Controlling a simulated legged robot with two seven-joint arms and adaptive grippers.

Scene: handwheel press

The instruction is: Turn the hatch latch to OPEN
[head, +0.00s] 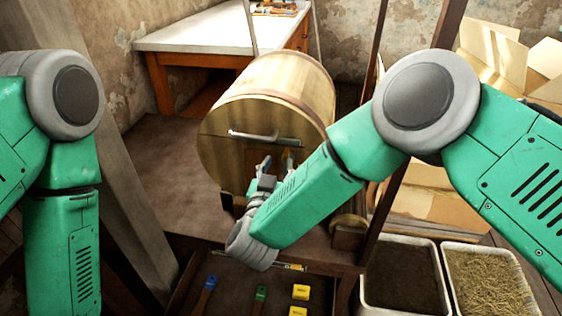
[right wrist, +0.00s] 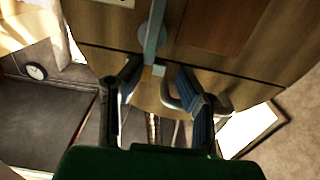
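The wooden drum (head: 240,112) lies on its side, its round face towards me. A pale metal handle (head: 253,136) crosses that face in the head view. In the right wrist view, a grey-blue lever (right wrist: 154,30), which looks like the latch, has a round hub and a small square end. My right gripper (head: 277,163) is at the lower part of the face. In the right wrist view its fingers (right wrist: 158,70) stand apart, with the lever's end between their tips; contact cannot be told. A curved metal handle (right wrist: 172,98) shows beside the right-hand finger. My left gripper is outside the view.
A white-topped table (head: 190,32) stands behind the drum. A wooden post (head: 390,170) rises right of it. Open cardboard boxes (head: 500,60) and two bins (head: 440,262) are at right. A low tray with brushes (head: 207,290) and yellow blocks (head: 300,292) lies in front.

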